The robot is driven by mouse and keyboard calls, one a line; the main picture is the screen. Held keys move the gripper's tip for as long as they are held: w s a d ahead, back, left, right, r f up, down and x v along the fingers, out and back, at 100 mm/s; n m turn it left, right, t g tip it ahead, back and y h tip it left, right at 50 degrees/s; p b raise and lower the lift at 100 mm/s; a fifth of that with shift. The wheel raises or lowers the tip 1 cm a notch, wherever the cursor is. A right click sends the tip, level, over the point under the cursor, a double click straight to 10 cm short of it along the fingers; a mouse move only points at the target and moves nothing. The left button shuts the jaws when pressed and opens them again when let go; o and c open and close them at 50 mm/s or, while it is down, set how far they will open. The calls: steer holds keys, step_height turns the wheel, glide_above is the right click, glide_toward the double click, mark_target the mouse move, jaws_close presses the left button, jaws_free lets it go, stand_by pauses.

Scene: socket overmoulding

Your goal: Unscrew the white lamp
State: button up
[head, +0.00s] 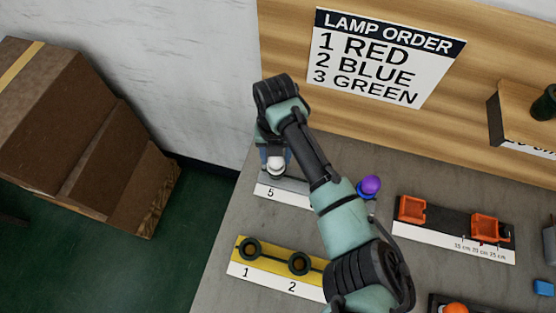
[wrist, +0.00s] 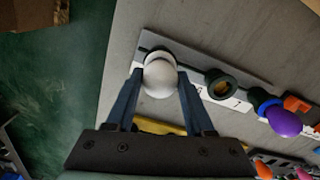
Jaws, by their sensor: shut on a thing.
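The white lamp (wrist: 160,76) sits at the end of the grey socket strip (wrist: 207,63), over a dark socket ring. In the head view the white lamp (head: 277,166) shows at the place marked 5, below my wrist. My gripper (wrist: 159,77) is shut on the white lamp, with one blue-grey finger on each side of it. In the head view my gripper (head: 275,158) is partly hidden by my own arm. I cannot tell how far the lamp is turned in its socket.
An empty dark socket (wrist: 220,83) lies beside the lamp on the strip, then a purple lamp (wrist: 284,121). A yellow strip (head: 273,262) with empty sockets 1 and 2 is nearer. An orange-clamped fixture (head: 447,223) stands right. A sign (head: 385,58) lists red, blue, green.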

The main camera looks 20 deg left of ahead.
steer(key=n+b, duration=0.1)
steer(key=n, duration=0.2)
steer(key=shift+w+f+n+b, duration=0.1)
steer(key=shift+f+n+b, duration=0.05)
steer(key=shift+n+b, duration=0.25)
steer(key=shift+b, duration=0.55)
steer(key=shift+n, duration=0.3)
steer(key=shift+b, duration=0.3)
steer(key=shift+r, duration=0.2)
steer(key=o, duration=1.1)
